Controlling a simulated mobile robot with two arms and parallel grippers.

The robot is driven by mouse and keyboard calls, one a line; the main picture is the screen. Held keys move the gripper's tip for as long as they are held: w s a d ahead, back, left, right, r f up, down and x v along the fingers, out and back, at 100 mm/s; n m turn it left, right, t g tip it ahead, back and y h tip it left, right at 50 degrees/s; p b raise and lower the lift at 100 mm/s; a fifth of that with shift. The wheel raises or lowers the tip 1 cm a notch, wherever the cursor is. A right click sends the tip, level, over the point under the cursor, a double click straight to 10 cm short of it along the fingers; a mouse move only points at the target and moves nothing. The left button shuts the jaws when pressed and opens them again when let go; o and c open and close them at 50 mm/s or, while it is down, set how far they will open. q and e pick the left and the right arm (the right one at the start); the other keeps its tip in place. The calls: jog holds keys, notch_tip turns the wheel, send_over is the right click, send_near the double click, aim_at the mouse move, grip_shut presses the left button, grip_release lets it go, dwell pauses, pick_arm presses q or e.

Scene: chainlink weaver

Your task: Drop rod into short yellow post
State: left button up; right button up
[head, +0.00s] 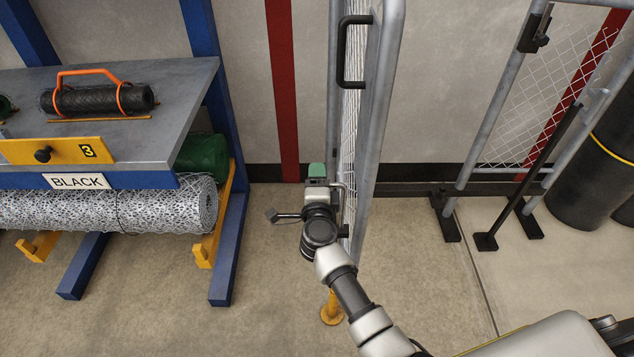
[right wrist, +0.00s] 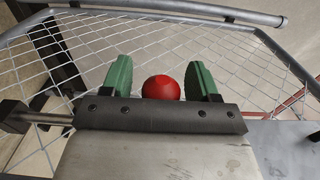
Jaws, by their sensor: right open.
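My right gripper (head: 317,172) is at the left side of a chain-link gate (head: 378,110), which is seen nearly edge-on in the head view. In the right wrist view the green fingers (right wrist: 160,66) are apart, with a red round knob (right wrist: 161,88) between them. The knob may be the top of the rod; no rod shaft can be made out below it. I cannot tell whether a finger touches the knob. A short yellow post (head: 331,308) stands on the floor below, partly hidden by my right arm. My left gripper is not in view.
A blue rack with a grey shelf (head: 185,90) stands at the left, holding wire-mesh rolls (head: 130,205). A fence panel (head: 480,130) with black feet and dark cylinders (head: 590,180) are at the right. Concrete floor (head: 270,260) is clear between rack and gate.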

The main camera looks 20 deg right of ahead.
jog(key=shift+w, duration=0.2)
grip_shut()
pick_arm(q)
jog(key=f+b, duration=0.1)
jog(key=b, duration=0.1)
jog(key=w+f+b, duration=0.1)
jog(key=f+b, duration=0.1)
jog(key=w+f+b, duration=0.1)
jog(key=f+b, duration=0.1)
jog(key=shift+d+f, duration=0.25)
pick_arm(e)
notch_tip(320, 180, down, 8)
jog(key=shift+f, duration=0.25)
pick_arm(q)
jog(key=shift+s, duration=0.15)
pick_arm(e)
jog(key=shift+s, duration=0.1)
